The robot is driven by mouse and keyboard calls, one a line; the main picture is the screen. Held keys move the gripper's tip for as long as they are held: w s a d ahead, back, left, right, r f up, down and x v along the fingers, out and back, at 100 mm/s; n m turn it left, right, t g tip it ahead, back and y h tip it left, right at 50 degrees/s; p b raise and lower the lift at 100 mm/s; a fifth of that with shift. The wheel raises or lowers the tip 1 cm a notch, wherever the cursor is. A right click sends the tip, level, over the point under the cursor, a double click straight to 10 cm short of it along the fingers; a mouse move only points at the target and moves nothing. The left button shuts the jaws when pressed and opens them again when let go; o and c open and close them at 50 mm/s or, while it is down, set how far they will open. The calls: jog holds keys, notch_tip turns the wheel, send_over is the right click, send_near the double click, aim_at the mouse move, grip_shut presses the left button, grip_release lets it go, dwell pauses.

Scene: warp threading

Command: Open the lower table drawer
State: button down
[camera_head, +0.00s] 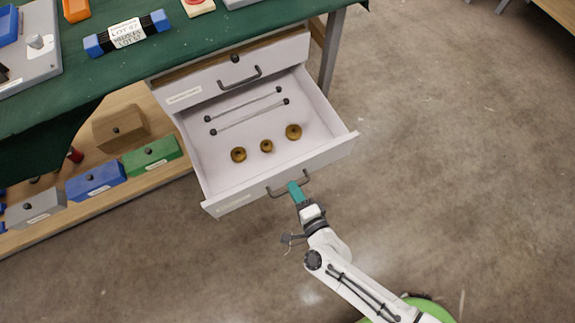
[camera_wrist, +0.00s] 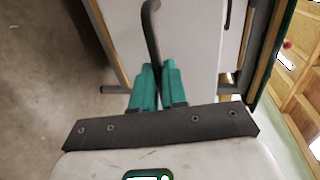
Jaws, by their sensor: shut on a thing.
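The lower table drawer (camera_head: 345,149) is white and stands pulled out, well clear of the table front. Inside it lie two grey rods (camera_head: 245,105) with dark ends and three brass-coloured rings (camera_head: 266,146). My gripper (camera_head: 296,190) has teal fingers, shut on the dark drawer handle (camera_head: 275,193) near the handle's right part. In the wrist view my gripper (camera_wrist: 156,72) also shows its fingers closed around the handle (camera_wrist: 150,22), with the drawer's white front behind. The fingers hide part of the handle.
The upper drawer (camera_head: 237,71) above is shut. The table top (camera_head: 190,45) has a green cover and holds a labelled blue-ended bundle (camera_head: 127,34). A wooden shelf with coloured bins (camera_head: 151,155) stands at lower left. The floor to the right is clear.

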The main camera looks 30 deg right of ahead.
jog(key=shift+v, duration=0.9)
jog(key=shift+f, duration=0.25)
jog(key=c, duration=1.2)
grip_release()
jog(key=shift+o, duration=0.2)
jog(key=v, duration=1)
jog(key=shift+s, duration=0.4)
jog(key=shift+w+r, duration=0.1)
jog(key=shift+r, duration=0.05)
